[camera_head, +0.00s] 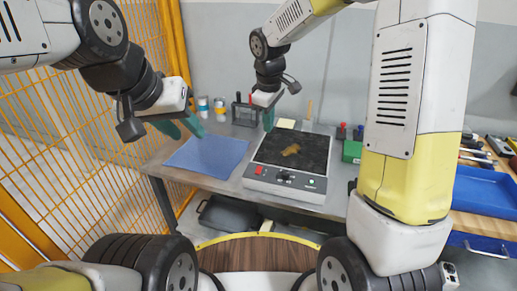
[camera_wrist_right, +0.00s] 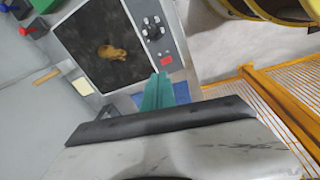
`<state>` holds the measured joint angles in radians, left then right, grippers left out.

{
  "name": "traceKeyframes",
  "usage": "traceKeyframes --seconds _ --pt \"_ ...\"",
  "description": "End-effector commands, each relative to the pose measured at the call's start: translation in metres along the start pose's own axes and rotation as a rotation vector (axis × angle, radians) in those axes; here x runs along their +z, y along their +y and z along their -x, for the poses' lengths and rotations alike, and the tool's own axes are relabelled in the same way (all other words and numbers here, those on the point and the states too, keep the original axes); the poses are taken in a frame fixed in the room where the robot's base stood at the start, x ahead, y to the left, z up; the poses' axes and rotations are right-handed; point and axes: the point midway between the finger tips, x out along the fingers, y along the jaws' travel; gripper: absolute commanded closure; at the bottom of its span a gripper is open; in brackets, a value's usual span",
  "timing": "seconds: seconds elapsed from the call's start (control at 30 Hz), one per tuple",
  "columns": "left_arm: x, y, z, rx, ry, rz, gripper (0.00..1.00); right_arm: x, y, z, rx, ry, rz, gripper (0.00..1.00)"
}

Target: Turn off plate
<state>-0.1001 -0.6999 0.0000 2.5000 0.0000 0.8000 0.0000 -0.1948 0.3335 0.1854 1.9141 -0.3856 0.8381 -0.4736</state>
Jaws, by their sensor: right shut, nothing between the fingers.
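The hot plate (camera_head: 292,165) stands on the grey bench with a black top and a white front panel. A brown lump (camera_head: 291,150) lies on its top. The panel has a red switch (camera_head: 259,170) at its left and a dark knob (camera_head: 283,176) in the middle. My right gripper (camera_head: 268,124) is shut and empty, over the plate's back left corner in the head view. In the right wrist view its green fingers (camera_wrist_right: 159,90) appear just short of the red switch (camera_wrist_right: 165,60); the gap in depth is unclear. My left gripper (camera_head: 183,128) is open and empty above the blue mat.
The blue mat (camera_head: 207,154) lies left of the plate. Small bottles (camera_head: 220,109) and a dark rack (camera_head: 243,113) stand behind. A green box (camera_head: 352,151) is right of the plate, and a blue tray (camera_head: 487,192) is further right. A yellow fence (camera_head: 85,150) bounds the left.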

Motion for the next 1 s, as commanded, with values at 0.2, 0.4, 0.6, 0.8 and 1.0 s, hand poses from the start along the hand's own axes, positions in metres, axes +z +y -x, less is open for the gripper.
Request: traceKeyframes --seconds 0.2,0.4,0.6,0.8,1.0 --pt "0.000 0.000 0.000 0.000 0.000 0.000 0.64 -0.031 -0.001 -0.045 -0.033 -0.034 0.144 1.00" --pt "0.000 0.000 0.000 0.000 0.000 0.000 0.64 -0.038 -0.002 -0.056 -0.041 -0.041 0.182 1.00" --pt "0.000 0.000 0.000 0.000 0.000 0.000 0.64 -0.038 -0.002 -0.056 -0.040 -0.042 0.182 1.00" --pt "0.000 0.000 0.000 0.000 0.000 0.000 0.64 -0.037 -0.002 -0.061 -0.042 -0.043 0.182 1.00" --pt "0.000 0.000 0.000 0.000 0.000 0.000 0.64 -0.035 -0.004 -0.091 -0.044 -0.045 0.182 1.00"
